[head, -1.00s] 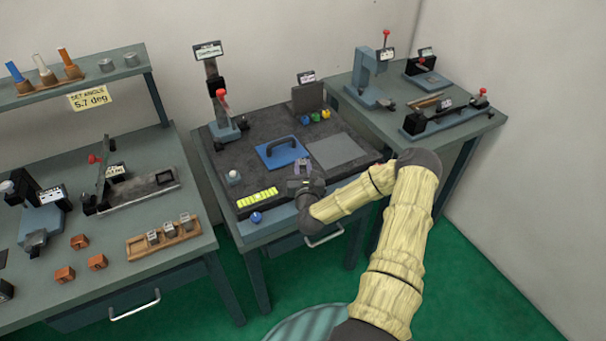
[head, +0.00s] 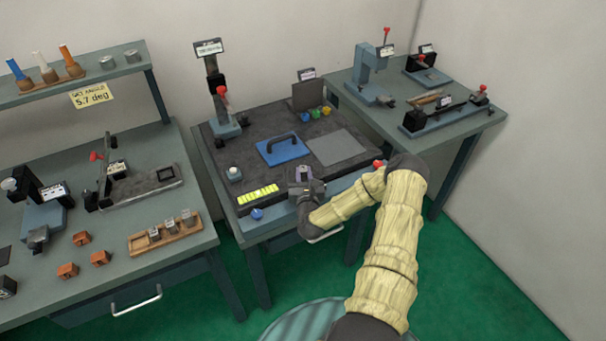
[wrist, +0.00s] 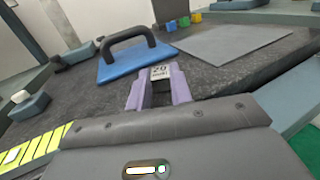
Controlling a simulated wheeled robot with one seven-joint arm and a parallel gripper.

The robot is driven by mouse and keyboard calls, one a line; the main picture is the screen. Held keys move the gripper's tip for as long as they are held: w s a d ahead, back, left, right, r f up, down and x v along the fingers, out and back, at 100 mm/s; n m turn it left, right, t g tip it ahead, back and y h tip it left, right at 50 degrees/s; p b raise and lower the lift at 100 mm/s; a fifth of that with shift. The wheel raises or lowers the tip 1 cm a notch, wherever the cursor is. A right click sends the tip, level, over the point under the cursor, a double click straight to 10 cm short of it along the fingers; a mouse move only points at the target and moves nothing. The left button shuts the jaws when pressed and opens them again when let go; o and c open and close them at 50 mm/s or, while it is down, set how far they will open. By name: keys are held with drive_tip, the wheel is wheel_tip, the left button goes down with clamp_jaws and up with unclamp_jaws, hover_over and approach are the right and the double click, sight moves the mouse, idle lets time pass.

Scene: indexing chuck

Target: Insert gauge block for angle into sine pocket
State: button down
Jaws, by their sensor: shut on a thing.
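My gripper (head: 303,176) is over the front part of the dark middle bench. In the wrist view its lavender fingers (wrist: 159,92) are shut on a small gauge block (wrist: 160,73) whose pale face reads 20. The rest of the block is hidden between the fingers. On the left bench, a long dark fixture (head: 145,186) with a red knob and a small sign looks like the sine fixture; I cannot make out its pocket. Three more small grey blocks stand in a wooden rack (head: 165,240) in front of it. A yellow sign (head: 90,95) reads set angle 5.7 deg.
A blue plate with a dark handle (head: 283,150) and a grey plate (head: 337,148) lie behind my gripper. A yellow-green strip (head: 257,195) lies to its left. A post stand (head: 222,115) rises at the back. Several copper-coloured blocks (head: 68,270) sit on the left bench.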

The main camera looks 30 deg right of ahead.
drive_tip(key=shift+f, duration=0.15)
drive_tip(key=c, duration=1.3)
unclamp_jaws()
drive_tip(key=shift+a, duration=0.15)
drive_tip(key=shift+o, duration=0.2)
drive_tip(key=shift+r, duration=0.25)
drive_tip(key=b+v, duration=0.2)
drive_tip(key=v, duration=1)
drive_tip(key=shift+f, duration=0.1)
